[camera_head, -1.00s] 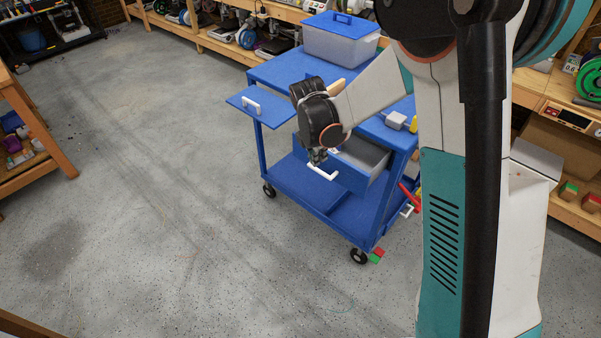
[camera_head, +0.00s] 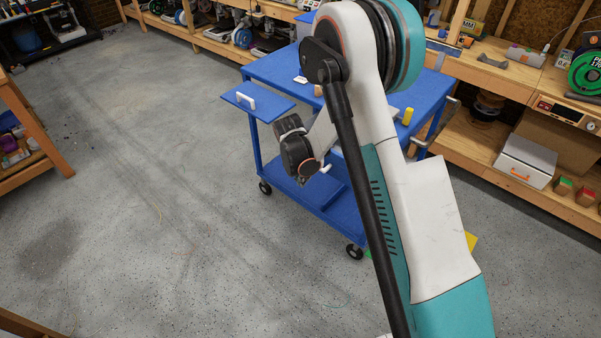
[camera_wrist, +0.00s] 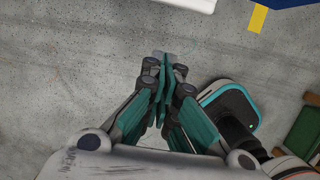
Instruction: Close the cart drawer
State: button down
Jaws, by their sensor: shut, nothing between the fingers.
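The blue cart (camera_head: 285,68) stands ahead of me in the head view. A white edge (camera_wrist: 190,3) crosses the top there.
A blue panel (camera_head: 270,108) with a white grip juts from the cart's left end. A yellow cylinder (camera_head: 407,116) stands on the cart top. Wooden shelving (camera_head: 520,80) runs behind and right. Open concrete floor (camera_head: 130,180) lies to the left.

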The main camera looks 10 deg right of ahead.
jog(key=shift+w+d+r, duration=0.1)
jog(key=shift+w+d, duration=0.45)
jog(key=shift+d, duration=0.25)
jog(key=shift+w+d+r, duration=0.1)
jog(key=shift+w+d, duration=0.45)
jog(key=shift+d, duration=0.2)
